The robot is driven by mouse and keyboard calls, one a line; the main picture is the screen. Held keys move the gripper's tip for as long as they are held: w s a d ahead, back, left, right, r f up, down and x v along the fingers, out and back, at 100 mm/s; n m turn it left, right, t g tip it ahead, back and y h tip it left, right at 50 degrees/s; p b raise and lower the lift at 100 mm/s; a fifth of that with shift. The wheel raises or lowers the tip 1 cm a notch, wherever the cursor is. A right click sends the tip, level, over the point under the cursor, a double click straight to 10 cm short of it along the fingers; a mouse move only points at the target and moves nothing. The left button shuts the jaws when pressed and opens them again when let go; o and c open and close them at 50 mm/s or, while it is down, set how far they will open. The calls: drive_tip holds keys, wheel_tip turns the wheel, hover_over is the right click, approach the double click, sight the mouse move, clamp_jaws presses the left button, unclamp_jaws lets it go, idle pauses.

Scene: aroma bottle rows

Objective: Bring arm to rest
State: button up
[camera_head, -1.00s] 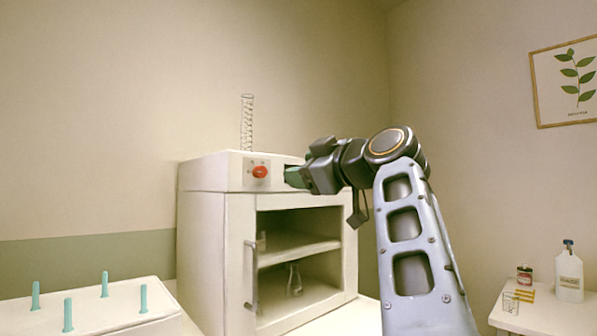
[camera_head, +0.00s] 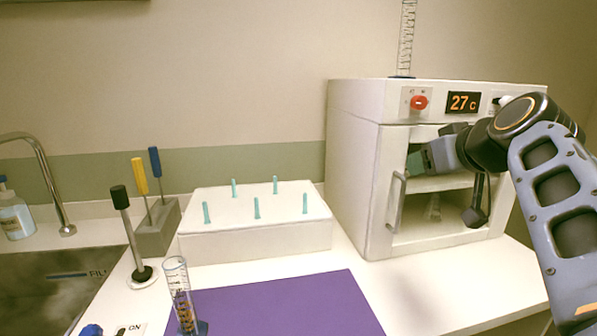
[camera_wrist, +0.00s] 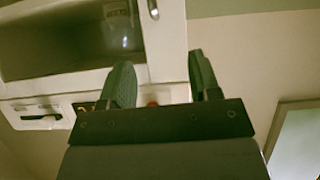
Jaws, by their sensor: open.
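My gripper (camera_head: 418,160) shows in the head view in front of the white oven-like cabinet (camera_head: 355,170), at the height of its upper opening. In the wrist view my gripper (camera_wrist: 160,82) has its two green fingers apart, with nothing between them. The cabinet has a red knob (camera_head: 419,102), a display reading 27 C (camera_head: 463,102) and a door handle (camera_head: 395,203).
A white block with teal pegs (camera_head: 255,245) stands left of the cabinet. A purple mat (camera_head: 280,308) and a graduated cylinder (camera_head: 181,290) with dark contents are in front. A tall glass cylinder (camera_head: 406,40) stands on the cabinet. A sink (camera_head: 45,290) is at left.

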drive_tip(key=s+a+f+m+g+h+p, duration=0.1)
drive_tip(key=s+a+f+g+p, duration=0.3)
drive_tip(key=s+f+p, duration=0.3)
drive_tip(key=s+a+f+m+g+h+p, duration=0.1)
drive_tip(key=s+a+f+g+p, duration=0.3)
drive_tip(key=f, duration=0.6)
drive_tip(key=s+p, duration=0.2)
drive_tip(key=s, duration=0.1)
drive_tip(key=shift+a+m+h+p, duration=0.15)
drive_tip(key=shift+m+h+p, duration=0.15)
drive_tip(key=shift+p, duration=0.1)
drive_tip(key=shift+s, duration=0.1)
